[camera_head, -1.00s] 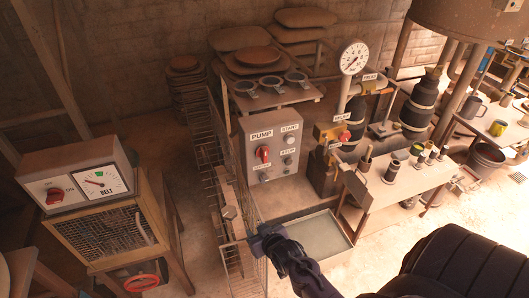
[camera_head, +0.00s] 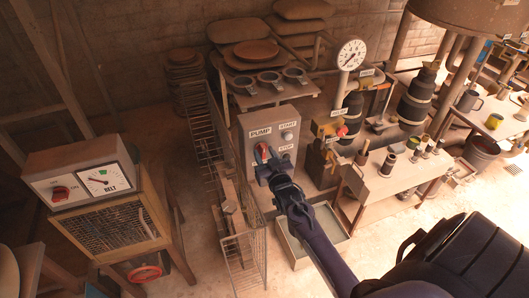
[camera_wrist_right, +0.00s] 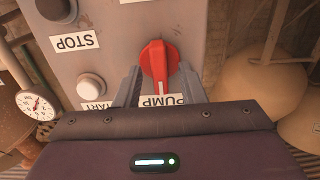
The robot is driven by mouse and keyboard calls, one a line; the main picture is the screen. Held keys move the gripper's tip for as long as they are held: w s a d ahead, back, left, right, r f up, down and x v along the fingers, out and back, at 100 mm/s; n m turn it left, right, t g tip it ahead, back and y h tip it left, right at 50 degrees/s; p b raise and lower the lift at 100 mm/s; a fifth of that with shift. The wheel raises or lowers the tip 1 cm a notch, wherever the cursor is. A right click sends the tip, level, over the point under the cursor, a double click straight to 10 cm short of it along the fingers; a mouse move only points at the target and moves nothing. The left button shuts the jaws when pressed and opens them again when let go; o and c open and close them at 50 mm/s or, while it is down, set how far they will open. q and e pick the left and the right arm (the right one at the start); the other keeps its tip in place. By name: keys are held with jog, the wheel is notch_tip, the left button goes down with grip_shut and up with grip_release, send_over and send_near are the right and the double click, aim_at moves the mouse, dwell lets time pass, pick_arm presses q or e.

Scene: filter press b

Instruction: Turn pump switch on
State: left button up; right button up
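The pump switch is a red rotary knob (camera_head: 263,151) on a grey control box (camera_head: 247,131), under a PUMP label. My right gripper (camera_head: 265,170) is at the front of the box, just below the knob in the head view, and partly covers the area under it. In the right wrist view the red knob (camera_wrist_right: 160,66) lies between the two fingers of my right gripper (camera_wrist_right: 160,84). The fingers stand apart on both sides of it, and I see no clear grip on it. My left gripper is not in view.
START and STOP buttons (camera_wrist_right: 91,87) (camera_wrist_right: 57,9) sit beside the knob. A wire fence (camera_head: 205,145) stands left of the box. A belt panel (camera_head: 80,170) with its own red knob is at the left. A bench (camera_head: 385,185) with small containers is at the right.

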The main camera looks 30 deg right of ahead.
jog(key=shift+w, duration=0.25)
grip_shut()
